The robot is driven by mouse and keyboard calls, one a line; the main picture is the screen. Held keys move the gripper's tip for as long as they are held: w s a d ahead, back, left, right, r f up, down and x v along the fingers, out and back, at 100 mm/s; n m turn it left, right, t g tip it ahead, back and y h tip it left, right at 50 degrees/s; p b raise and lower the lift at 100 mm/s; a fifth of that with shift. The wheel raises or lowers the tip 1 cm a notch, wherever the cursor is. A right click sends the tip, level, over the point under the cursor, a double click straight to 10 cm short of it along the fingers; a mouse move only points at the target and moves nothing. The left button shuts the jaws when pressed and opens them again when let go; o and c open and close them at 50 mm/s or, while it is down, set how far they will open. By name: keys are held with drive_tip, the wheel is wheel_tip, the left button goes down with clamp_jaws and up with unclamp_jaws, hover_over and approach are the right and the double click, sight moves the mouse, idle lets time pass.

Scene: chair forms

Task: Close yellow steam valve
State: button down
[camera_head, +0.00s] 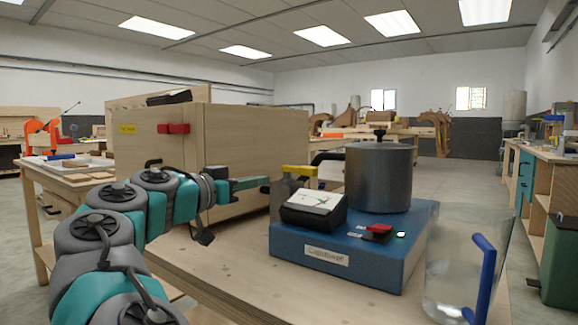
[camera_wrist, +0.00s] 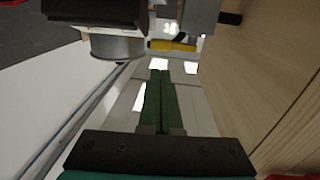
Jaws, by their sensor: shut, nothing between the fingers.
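The yellow steam valve (camera_head: 300,171) is a short yellow lever on top of a grey block, behind a black gauge box on a blue base. It also shows in the wrist view, near the top centre (camera_wrist: 173,45). My gripper (camera_head: 266,182) reaches in from the left, just left of the valve and at about its height. Its green fingers (camera_wrist: 159,76) are shut together and empty. In the wrist view the fingertips point toward the valve; I cannot tell whether they touch it.
The blue base (camera_head: 335,250) also carries a grey cylindrical tank (camera_head: 378,177), a gauge box (camera_head: 313,209) and a red switch (camera_head: 379,228). A large wooden box (camera_head: 240,140) stands behind my arm. A clear container (camera_head: 455,265) with a blue handle stands at the right front.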

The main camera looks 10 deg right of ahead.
sight(306, 172)
drive_tip(key=p+x, duration=0.1)
drive_tip(key=x, duration=1.2)
drive_tip(key=shift+w+d+f, duration=0.1)
drive_tip(key=shift+w+d, duration=0.15)
drive_tip(key=shift+d, duration=0.05)
